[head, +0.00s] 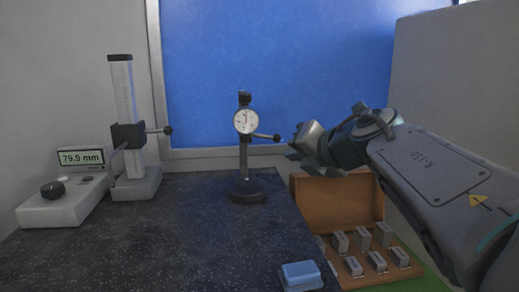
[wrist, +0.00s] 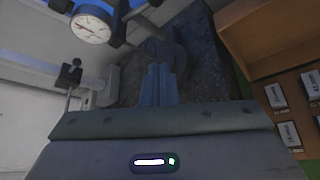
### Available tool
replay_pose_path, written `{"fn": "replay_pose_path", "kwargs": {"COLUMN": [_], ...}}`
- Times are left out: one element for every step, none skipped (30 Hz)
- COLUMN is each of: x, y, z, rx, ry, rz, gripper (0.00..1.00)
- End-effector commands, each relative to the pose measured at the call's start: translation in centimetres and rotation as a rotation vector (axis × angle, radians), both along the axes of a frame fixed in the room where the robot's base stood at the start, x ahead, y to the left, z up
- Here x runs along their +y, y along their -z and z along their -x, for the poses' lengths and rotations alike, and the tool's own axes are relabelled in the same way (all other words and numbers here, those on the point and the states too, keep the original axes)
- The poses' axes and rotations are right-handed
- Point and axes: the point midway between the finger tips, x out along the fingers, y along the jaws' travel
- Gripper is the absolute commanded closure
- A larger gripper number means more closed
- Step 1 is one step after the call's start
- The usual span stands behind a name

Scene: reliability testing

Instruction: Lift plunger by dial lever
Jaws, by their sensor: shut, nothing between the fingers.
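In the wrist view the dial (wrist: 91,24) is at the upper left, and my shut fingers (wrist: 159,84) point toward the stand. The plunger is too small to make out.
A height gauge (head: 124,105) with its own knob lever and a display box (head: 68,195) reading 79.9 mm stand at the left. An open wooden case (head: 330,197) with several grey blocks is at the right. A blue block (head: 301,275) lies near the dark slab's (head: 180,240) front edge.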

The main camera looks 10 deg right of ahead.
Motion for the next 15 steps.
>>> {"fn": "replay_pose_path", "kwargs": {"x": [0.3,0.5,0.7,0.9,1.1,1.5,1.7,1.9,2.2,2.4,2.6,2.9,3.0,3.3,3.2], "y": [0.4,0.6,0.9,1.1,1.4,1.8,2.0,2.3,2.6,2.9,3.1,3.4,3.6,3.8,3.6], "z": [-0.6,-1.0,-1.6,-2.0,-2.6,-3.3,-3.9,-4.5,-5.2,-5.8,-6.3,-7.1,-7.6,-8.1,-8.6], "rx": [0.002,0.002,0.003,0.003,0.004,0.004,0.004,0.004,0.004,0.004,0.003,0.003,0.002,0.002,0.000], "ry": [-0.003,-0.003,-0.004,-0.005,-0.005,-0.006,-0.006,-0.005,-0.006,-0.006,-0.006,-0.006,-0.006,-0.005,-0.003], "rz": [-0.001,-0.001,-0.001,-0.001,-0.001,-0.001,0.000,0.000,0.000,0.000,0.000,0.000,-0.001,0.000,0.000], "gripper": [1.00,1.00,1.00,1.00,1.00,1.00,1.00,1.00,1.00,1.00,1.00,1.00,1.00,1.00,1.00]}}
